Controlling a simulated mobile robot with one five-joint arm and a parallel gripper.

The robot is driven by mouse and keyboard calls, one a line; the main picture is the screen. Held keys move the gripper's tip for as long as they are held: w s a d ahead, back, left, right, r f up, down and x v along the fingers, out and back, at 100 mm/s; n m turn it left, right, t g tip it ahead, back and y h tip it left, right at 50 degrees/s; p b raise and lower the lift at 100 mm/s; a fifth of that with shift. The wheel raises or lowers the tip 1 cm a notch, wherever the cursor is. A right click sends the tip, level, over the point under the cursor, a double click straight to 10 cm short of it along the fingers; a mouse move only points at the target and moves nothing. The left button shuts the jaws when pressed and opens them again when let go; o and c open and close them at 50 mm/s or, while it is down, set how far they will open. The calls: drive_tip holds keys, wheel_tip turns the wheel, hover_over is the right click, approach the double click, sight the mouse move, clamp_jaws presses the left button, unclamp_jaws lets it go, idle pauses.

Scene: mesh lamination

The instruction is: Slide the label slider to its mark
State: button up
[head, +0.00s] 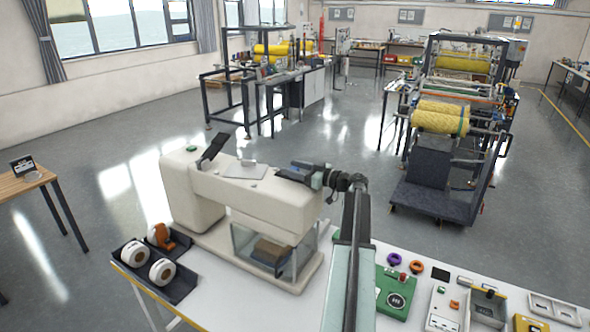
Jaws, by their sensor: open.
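I cannot tell for certain which part is the label slider or where its mark is. A white panel with small orange and red knobs (443,310) lies on the white table at the lower right and may carry it. My gripper (300,175) is at the far end of my arm, over the right end of a cream machine (190,208). It is open, and its fingers are small and dark here. I see nothing held in it, and I cannot tell whether it touches the machine. The panel is well to the right of and nearer than the gripper.
A black tray (183,290) with white rolls stands on the left of the table. A clear box (243,240) sits under the machine's arm. A green box (396,291), purple ring (394,259), orange ring (417,267) and grey bin (487,311) crowd the right side.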

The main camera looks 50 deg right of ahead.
clamp_jaws()
idle(1.4)
